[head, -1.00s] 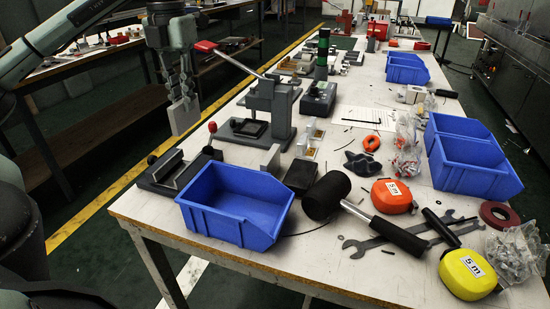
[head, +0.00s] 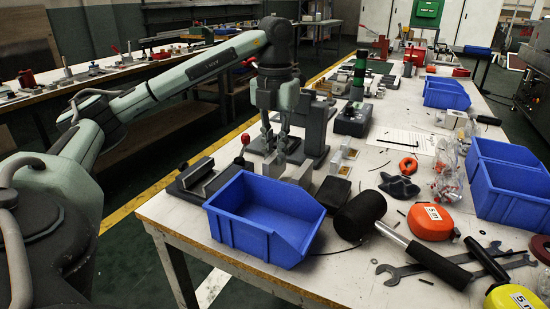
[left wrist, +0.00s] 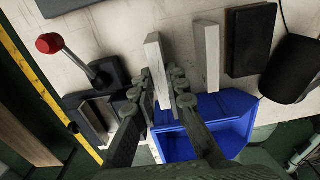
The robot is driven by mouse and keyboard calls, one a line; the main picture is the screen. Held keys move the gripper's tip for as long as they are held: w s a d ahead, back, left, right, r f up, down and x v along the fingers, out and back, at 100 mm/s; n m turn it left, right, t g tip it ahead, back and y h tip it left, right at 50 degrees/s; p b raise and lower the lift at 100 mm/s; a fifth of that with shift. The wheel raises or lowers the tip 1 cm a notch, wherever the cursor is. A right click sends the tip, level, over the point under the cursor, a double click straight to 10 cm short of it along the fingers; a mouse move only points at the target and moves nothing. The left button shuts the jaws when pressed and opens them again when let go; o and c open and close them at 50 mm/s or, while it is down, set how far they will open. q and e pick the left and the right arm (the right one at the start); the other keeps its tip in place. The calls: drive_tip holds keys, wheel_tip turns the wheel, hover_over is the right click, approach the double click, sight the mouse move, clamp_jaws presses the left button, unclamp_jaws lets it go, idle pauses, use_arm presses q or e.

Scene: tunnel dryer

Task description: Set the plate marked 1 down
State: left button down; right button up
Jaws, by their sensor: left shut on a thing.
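My left gripper (head: 277,146) is over the near left part of the workbench, behind the blue bin. In the left wrist view, its two fingers (left wrist: 163,82) are shut on a light grey, narrow plate (left wrist: 155,68). No number can be read on it. A similar pale plate (left wrist: 207,55) stands apart, just to the right of the held one; it also shows in the head view (head: 302,173). Whether the held plate touches the bench cannot be told. My right gripper is not in view.
A blue bin (head: 238,227) stands close in front. A grey vise-like block (head: 205,181) is to the left and a red-knobbed lever (left wrist: 70,57) rises nearby. A black block (head: 332,191) and a mallet (head: 360,214) lie to the right.

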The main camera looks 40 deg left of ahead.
use_arm(q)
drive_tip(key=shift+f, duration=0.75)
drive_tip(key=shift+f, duration=0.1)
drive_tip(key=c, duration=1.9)
unclamp_jaws()
drive_tip(key=o, duration=0.4)
drive_tip(key=shift+c, duration=0.2)
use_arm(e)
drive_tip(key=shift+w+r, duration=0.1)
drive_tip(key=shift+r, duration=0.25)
